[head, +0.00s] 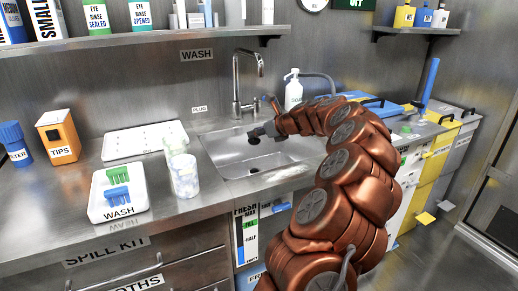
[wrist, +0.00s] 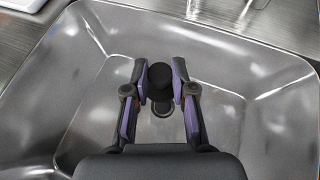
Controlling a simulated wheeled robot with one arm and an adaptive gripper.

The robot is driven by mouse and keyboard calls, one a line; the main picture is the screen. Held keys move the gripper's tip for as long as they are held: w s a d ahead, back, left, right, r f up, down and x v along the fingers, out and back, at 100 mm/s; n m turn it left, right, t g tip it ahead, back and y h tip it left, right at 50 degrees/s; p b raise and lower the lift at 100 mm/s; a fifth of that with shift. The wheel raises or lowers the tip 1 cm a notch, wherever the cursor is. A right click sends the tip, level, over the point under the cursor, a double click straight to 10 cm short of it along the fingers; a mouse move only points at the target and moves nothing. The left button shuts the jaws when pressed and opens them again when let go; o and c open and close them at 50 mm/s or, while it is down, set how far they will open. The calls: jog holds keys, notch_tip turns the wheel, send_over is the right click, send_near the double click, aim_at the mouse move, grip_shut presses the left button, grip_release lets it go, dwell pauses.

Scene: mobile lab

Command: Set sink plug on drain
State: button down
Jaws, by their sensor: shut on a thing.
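The sink (head: 228,166) is a steel basin set in the counter; its floor and walls fill the wrist view (wrist: 90,100). My gripper (head: 256,138) reaches over the basin from the right. In the wrist view my gripper (wrist: 160,82) has its two purple-padded fingers closed on the black round sink plug (wrist: 160,74). The plug is also a dark shape in the head view (head: 254,140). The drain (wrist: 162,108) shows as a dark ringed spot on the basin floor, just below the plug in the wrist picture and partly hidden. The plug's height above it is hard to tell.
A tall faucet (head: 238,95) stands behind the basin, with a white soap bottle (head: 293,92) to its right.

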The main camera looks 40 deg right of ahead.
notch_tip(320, 180, down, 6)
jog(key=shift+r+b, duration=0.1)
jog(key=shift+b, duration=0.8)
jog(key=shift+f+p, duration=0.4)
jog(key=shift+f, duration=0.25)
jog(key=c, duration=1)
grip_release()
jog(key=shift+o, duration=0.2)
jog(key=shift+r, duration=0.15)
jog(key=p+v, duration=0.2)
jog(key=v, duration=1)
jog(key=shift+r, duration=0.45)
